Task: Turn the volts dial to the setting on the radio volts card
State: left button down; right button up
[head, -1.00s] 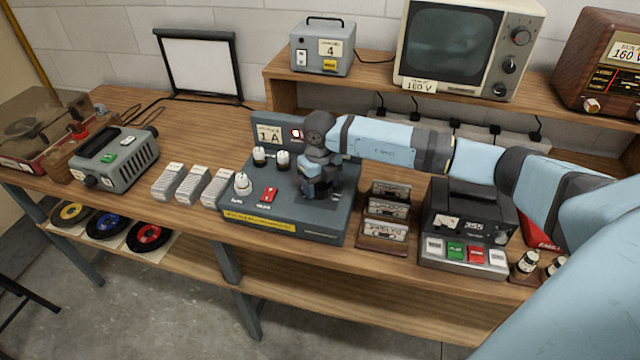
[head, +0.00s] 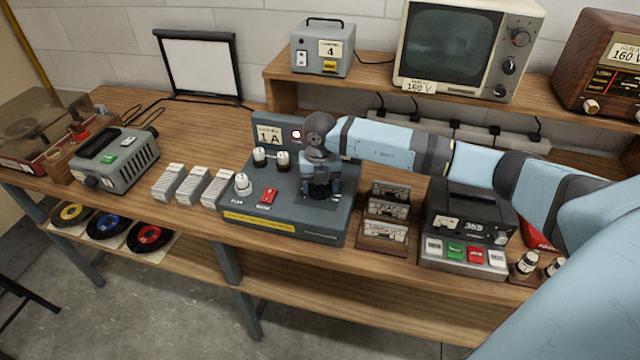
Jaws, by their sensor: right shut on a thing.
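The grey tester box (head: 285,212) stands on the bench with a yellow strip along its front, white knobs and a red switch (head: 268,195). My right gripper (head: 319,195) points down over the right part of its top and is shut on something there. The gripper hides that thing, likely the volts dial, and its pointer and scale cannot be read. The radio volts card (head: 627,53) on the brown radio (head: 591,62) at the far right reads 160 V. My left gripper is not in view.
A television (head: 462,50) with its own 160 V card (head: 418,86) stands on the raised shelf. A rack of cassettes (head: 383,235) and a tape recorder (head: 466,212) sit right of the tester. Several pale ribbed blocks (head: 193,184) lie to its left.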

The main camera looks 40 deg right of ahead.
dwell(0.3)
jog(key=o, duration=0.9)
jog(key=shift+r, duration=0.1)
notch_tip(320, 180, up, 14)
jog(key=shift+f+b, duration=0.15)
jog(key=shift+b, duration=0.45)
